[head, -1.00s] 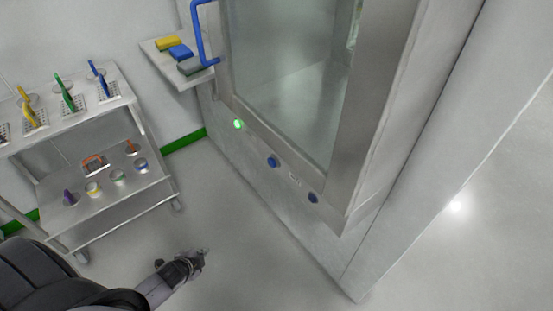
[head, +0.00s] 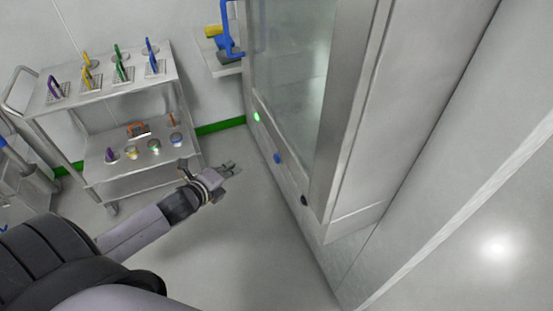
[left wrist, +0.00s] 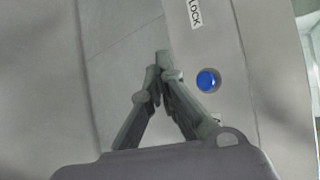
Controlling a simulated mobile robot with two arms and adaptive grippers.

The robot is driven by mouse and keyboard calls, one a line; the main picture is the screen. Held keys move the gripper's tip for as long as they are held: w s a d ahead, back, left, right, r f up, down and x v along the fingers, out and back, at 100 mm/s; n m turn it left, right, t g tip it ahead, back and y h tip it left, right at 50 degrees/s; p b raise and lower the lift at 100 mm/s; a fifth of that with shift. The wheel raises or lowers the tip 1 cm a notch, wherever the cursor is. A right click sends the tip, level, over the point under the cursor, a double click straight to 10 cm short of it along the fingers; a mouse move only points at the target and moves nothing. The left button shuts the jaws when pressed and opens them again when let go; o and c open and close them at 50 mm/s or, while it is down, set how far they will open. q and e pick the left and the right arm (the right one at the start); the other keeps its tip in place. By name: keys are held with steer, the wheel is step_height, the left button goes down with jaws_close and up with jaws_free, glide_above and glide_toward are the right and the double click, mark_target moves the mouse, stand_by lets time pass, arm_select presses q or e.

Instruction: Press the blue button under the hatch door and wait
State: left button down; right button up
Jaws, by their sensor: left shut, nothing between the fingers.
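The hatch door (head: 292,80) is a glazed panel in a grey metal frame, and it looks shut. On the panel below it are a green-lit button (head: 256,117), a blue button (head: 277,158) and a darker button (head: 304,200). My left gripper (head: 234,167) is shut and empty, left of the blue button and apart from the panel. My right gripper is not in view.
A wall shelf (head: 225,70) holds yellow and blue items, by the door's blue handle (head: 227,32). The floor (head: 240,230) between trolley and hatch is clear.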

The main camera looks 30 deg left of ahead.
mark_target(277, 159)
arm_select(q)
steer(key=w+d+b, duration=0.1)
steer(key=w+d, duration=0.4)
steer(key=w, duration=0.1)
steer(key=shift+w+d+b, duration=0.3)
steer(key=shift+w+b, duration=0.05)
steer(key=shift+w, duration=0.05)
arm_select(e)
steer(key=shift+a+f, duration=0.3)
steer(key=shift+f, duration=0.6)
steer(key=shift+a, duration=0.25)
arm_select(q)
steer(key=shift+w+d, duration=0.1)
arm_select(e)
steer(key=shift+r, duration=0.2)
arm_select(q)
steer(key=shift+w+d, duration=0.2)
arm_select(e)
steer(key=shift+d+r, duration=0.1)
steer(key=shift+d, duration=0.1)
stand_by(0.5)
